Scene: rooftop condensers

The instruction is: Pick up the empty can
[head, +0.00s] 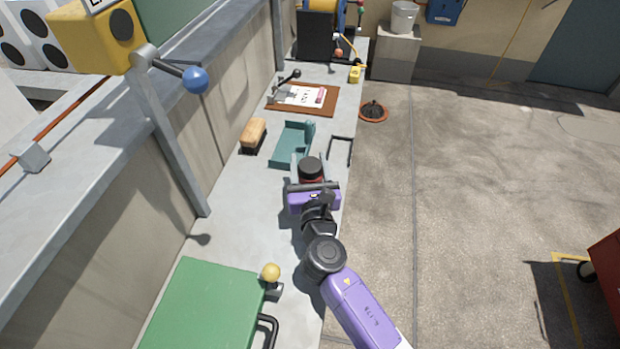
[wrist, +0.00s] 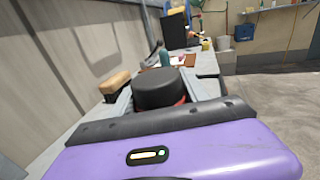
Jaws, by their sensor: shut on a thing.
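The can (head: 311,168) has a dark round top with red showing below it. It sits between the fingers of my gripper (head: 312,175), which is shut on it, over the grey ledge. In the wrist view the can (wrist: 161,88) stands just beyond the purple gripper body, with a pale finger on each side. Its lower part is hidden by my gripper, and I cannot tell if it touches the ledge.
A teal tray (head: 287,150) lies just beyond the can, with a wooden-backed brush (head: 254,133) to its left. A clipboard (head: 318,97) lies further back. A green case (head: 200,306) is at the near left. A wall borders the ledge's left side; open floor lies right.

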